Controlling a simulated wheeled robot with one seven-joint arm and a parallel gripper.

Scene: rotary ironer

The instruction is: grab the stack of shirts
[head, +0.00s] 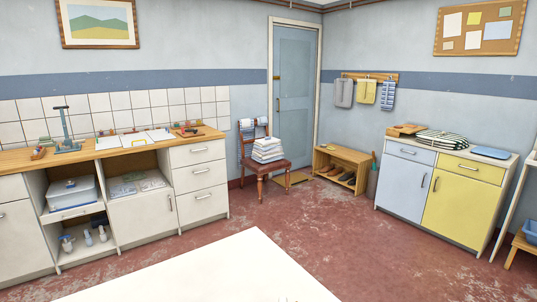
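A neat stack of folded white cloth (267,149), which looks like the shirts, sits on the seat of a brown wooden chair (264,168) near the back wall, left of the door. Light striped cloths hang over the chair's back. A green-and-white striped folded pile (441,139) lies on the blue and yellow cabinet at the right; I cannot tell what it is. My gripper is not in view.
A white counter with drawers (200,180) runs along the left wall. A low wooden bench (342,167) with shoes stands beside the door (294,90). A white surface (200,275) fills the lower foreground. The red floor (320,220) between is clear.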

